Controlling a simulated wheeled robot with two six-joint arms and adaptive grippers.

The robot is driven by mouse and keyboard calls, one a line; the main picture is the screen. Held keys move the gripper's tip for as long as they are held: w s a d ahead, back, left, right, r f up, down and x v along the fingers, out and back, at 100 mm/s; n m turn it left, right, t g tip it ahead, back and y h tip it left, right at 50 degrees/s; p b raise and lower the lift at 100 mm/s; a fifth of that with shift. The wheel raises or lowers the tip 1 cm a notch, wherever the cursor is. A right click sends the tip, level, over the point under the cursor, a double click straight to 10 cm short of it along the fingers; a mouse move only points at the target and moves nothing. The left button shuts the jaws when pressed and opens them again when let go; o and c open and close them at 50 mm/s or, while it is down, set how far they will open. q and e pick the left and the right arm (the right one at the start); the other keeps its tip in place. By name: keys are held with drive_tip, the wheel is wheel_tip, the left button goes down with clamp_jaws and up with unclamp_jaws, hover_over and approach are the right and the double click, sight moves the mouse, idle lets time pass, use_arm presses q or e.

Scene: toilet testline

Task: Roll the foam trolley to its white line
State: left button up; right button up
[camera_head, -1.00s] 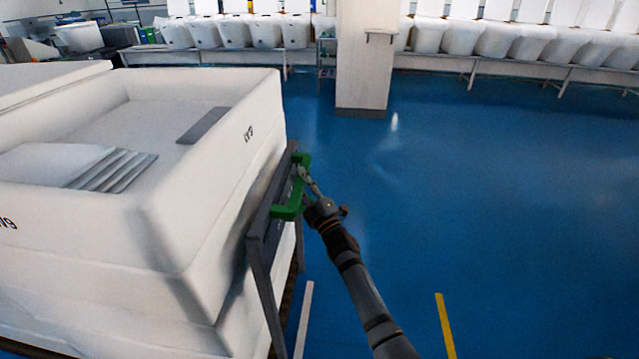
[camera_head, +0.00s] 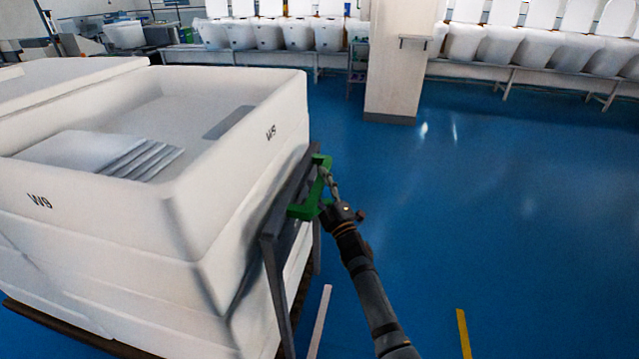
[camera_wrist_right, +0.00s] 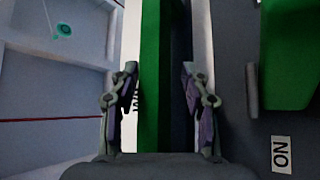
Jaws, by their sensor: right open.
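The foam trolley (camera_head: 235,215) is a large white stacked tub marked W9, filling the left of the head view, with grey foam sheets (camera_head: 125,155) inside. A grey frame (camera_head: 272,262) with a green handle (camera_head: 308,200) stands on its right end. My right gripper (camera_head: 328,190) is at the green handle. In the right wrist view my gripper (camera_wrist_right: 160,95) is open, its fingers on either side of the green bar (camera_wrist_right: 151,70); contact is not clear. A white floor line (camera_head: 319,322) lies just right of the trolley. My left gripper does not show.
A pale pillar (camera_head: 395,65) stands behind, with a row of white toilets (camera_head: 560,48) on benches along the back. A yellow floor mark (camera_head: 464,335) lies at the lower right. The blue floor (camera_head: 510,190) to the right is clear.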

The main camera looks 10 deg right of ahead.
drive_tip(key=shift+s+d, duration=0.1)
drive_tip(key=shift+s, duration=0.05)
drive_tip(key=v, duration=1.1)
drive_tip(key=shift+s, duration=0.4)
drive_tip(key=shift+f, duration=0.15)
